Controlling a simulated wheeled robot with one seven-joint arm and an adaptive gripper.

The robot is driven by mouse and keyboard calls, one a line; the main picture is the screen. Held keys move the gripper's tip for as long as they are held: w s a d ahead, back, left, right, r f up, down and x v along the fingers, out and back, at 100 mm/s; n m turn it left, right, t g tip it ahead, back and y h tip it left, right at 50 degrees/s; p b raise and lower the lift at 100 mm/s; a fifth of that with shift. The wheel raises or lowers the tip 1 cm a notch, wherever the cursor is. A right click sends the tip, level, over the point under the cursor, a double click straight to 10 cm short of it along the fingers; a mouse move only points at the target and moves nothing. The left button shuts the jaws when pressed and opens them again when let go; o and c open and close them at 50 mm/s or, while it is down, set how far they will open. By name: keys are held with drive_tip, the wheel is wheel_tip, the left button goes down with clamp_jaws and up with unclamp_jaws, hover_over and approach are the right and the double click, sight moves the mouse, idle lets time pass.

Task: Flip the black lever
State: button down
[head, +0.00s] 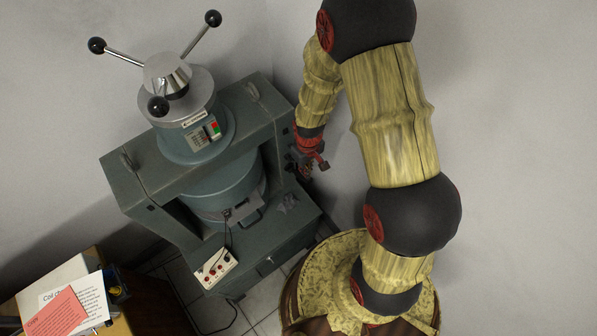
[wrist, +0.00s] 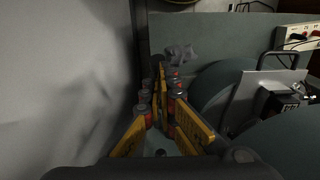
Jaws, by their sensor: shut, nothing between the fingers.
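A grey-green magnet machine (head: 135,185) stands left of my arm. Its top carries a chrome hub with several rods ending in black knobs (head: 97,45). No part stands out clearly as the black lever; I cannot tell which it is. A dark loop handle (head: 250,215) shows at the front of the machine's middle, and a dark loop also shows at the right in the wrist view (wrist: 283,58). My gripper (head: 309,166) is beside the machine's right upright, near its side. In the wrist view its yellow fingers (wrist: 162,82) converge, shut and empty.
A white control box (head: 215,268) with knobs and a cable sits on the machine's lower front. A wooden cabinet (head: 140,316) with papers stands at lower left. A plain wall bounds the right.

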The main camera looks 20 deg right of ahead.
idle(0.4)
drive_tip(key=shift+f+b, duration=2.9)
drive_tip(key=shift+f, duration=1.35)
drive_tip(key=shift+s+d+r+p, duration=0.1)
drive_tip(key=shift+s+r+p, duration=0.2)
drive_tip(key=shift+r+p, duration=0.9)
drive_tip(key=shift+s+d+r+p, duration=0.1)
drive_tip(key=shift+s+r+p, duration=0.25)
drive_tip(key=shift+r+p, duration=0.9)
drive_tip(key=shift+s+d+r+p, duration=0.1)
drive_tip(key=shift+s+r+p, duration=0.2)
drive_tip(key=shift+r+p, duration=0.9)
drive_tip(key=shift+r+b, duration=0.45)
drive_tip(key=shift+b, duration=0.05)
drive_tip(key=s+r+m+g, duration=0.1)
drive_tip(key=s+r+g, duration=0.1)
drive_tip(key=s, duration=0.4)
drive_tip(key=s+r+m+t+b, duration=0.1)
drive_tip(key=s+r+t+b, duration=0.1)
drive_tip(key=r, duration=1.5)
drive_tip(key=s+r+m+t+b, duration=0.1)
drive_tip(key=s+r+t, duration=0.3)
drive_tip(key=r, duration=1.4)
drive_tip(key=shift+a+m+t+b, duration=0.3)
drive_tip(key=shift+t+b, duration=0.1)
drive_tip(key=shift+t, duration=0.4)
